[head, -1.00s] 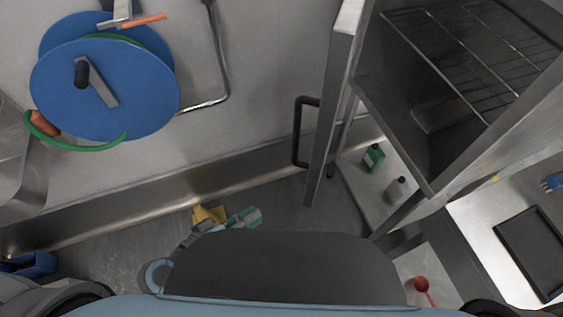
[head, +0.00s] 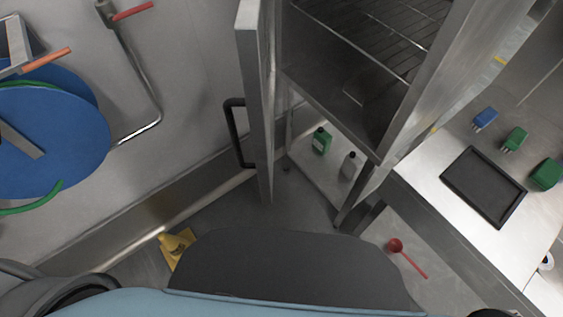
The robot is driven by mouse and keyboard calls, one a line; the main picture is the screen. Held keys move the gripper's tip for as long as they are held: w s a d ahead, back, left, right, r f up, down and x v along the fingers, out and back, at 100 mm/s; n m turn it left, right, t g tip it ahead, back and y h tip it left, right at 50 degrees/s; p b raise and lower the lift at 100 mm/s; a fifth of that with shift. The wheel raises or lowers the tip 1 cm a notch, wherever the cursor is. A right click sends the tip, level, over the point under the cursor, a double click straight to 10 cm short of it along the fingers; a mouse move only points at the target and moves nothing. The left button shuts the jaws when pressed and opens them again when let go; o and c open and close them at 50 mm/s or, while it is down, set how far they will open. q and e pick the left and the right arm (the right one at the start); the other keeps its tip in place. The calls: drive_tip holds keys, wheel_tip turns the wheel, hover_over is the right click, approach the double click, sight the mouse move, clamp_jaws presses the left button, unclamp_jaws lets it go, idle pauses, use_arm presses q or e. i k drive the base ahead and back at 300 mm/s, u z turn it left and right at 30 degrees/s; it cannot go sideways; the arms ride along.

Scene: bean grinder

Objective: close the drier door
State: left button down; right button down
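The drier (head: 408,110) is a tall metal cabinet with wire racks (head: 375,35) inside, at the upper middle of the head view. Its door (head: 259,110) stands open, swung out to the left of the cabinet and seen nearly edge-on. A black bar handle (head: 231,135) is on the door's left face. Neither of my grippers shows in the head view, and nothing is seen touching the door.
A blue hose reel (head: 60,150) is on the wall at left. Green and grey bottles (head: 321,141) stand on a shelf below the drier. A counter at right holds a black tray (head: 483,187) and small blue and green items. A red scoop (head: 396,245) and a yellow object (head: 176,246) lie lower down.

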sight(255, 18)
drive_tip(key=z, duration=0.4)
drive_tip(key=k, duration=0.85)
drive_tip(key=u, duration=1.85)
